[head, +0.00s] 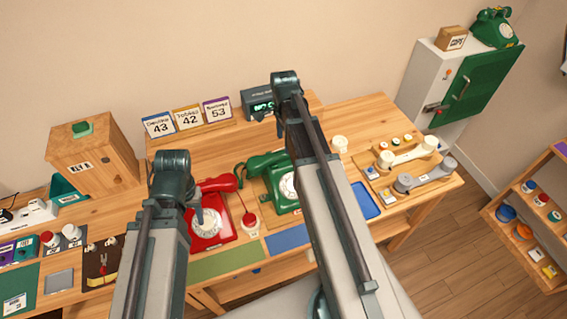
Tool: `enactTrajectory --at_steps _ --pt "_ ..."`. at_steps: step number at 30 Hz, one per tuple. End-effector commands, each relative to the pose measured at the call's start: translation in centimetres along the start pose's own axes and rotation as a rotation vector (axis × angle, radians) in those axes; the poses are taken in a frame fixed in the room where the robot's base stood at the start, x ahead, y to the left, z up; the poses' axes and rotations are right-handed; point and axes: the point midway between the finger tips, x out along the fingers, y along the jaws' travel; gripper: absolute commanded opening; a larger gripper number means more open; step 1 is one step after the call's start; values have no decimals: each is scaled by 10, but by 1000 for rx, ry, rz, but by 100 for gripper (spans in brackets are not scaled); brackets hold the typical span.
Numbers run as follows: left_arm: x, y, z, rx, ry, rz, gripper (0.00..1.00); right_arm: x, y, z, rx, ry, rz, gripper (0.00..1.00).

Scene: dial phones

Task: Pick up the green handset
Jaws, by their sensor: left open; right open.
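The green handset (262,162) lies across the top of the green dial phone (283,203) on the middle of the bench; my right arm covers part of the phone's right side. My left gripper (196,214) is open over the red dial phone (212,238), to the left of the green phone. My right gripper (281,130) is open and appears above and behind the green handset, apart from it. Its fingers are small and partly hidden by its own arm. Neither gripper holds anything.
The red handset (218,183) is just left of the green one. Number cards (188,118) and a dark clock (258,100) stand behind. Another green phone (495,28) sits on the white cabinet (425,75).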

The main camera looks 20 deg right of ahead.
Motion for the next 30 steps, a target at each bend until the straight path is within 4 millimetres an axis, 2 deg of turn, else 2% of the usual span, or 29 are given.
enactTrajectory --at_steps 1,11,16,24,30 --pt "12 1 -1 0 0 0 50 12 0 0 0 0 0 75" --pt "16 2 -1 -1 0 0 50 16 0 0 -1 0 0 75" --pt "30 3 -2 -1 0 0 50 30 1 1 -1 0 0 75" --pt "63 6 -4 -1 0 0 50 63 2 2 0 0 0 75" --pt "67 6 -4 -1 0 0 50 67 2 2 0 0 0 75"
